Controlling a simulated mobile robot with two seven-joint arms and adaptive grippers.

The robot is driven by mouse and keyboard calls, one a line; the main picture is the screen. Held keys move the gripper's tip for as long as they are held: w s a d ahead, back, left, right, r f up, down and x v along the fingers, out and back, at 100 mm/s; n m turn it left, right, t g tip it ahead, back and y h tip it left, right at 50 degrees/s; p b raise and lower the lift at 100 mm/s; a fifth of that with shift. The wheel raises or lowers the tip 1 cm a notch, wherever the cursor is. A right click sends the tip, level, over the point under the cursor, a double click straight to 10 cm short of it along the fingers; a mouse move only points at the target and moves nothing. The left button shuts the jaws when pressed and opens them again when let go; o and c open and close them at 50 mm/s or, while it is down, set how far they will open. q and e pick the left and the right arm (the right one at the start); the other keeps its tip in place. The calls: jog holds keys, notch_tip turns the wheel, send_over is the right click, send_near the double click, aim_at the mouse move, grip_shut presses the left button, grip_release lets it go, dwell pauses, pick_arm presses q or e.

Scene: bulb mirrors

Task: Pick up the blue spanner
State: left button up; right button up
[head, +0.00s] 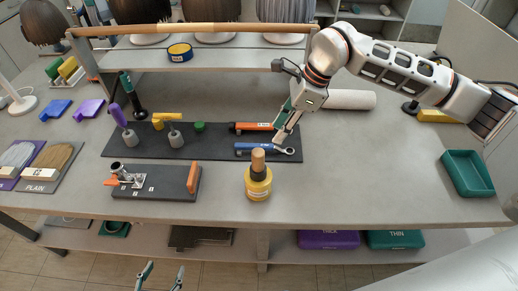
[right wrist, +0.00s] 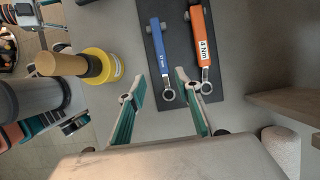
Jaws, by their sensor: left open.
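The blue spanner (head: 258,148) lies on the right part of the long dark mat, its ring end to the right. In the right wrist view the blue spanner (right wrist: 158,52) points its ring end toward my wrist. My right gripper (head: 283,134) is just above the spanner near its ring end. In the right wrist view my right gripper (right wrist: 160,75) is open, its teal fingers on either side of the spanner in the picture; contact cannot be told. My left gripper (head: 162,278) is open and empty, low in front of the table.
An orange spanner (head: 252,126), marked 4 Nm, lies beside the blue one on the mat (head: 90,141). A yellow bottle (head: 258,182) with a wooden cap stands close in front. A green tray (head: 467,174) is at the right. The table between them is clear.

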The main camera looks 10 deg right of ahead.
aim_at(269, 145)
jog(key=shift+x, duration=1.1)
jog(key=x, duration=0.5)
jog(key=shift+w+d+f, duration=0.2)
jog(key=shift+w+f, duration=0.1)
jog(key=shift+f, duration=0.1)
grip_shut()
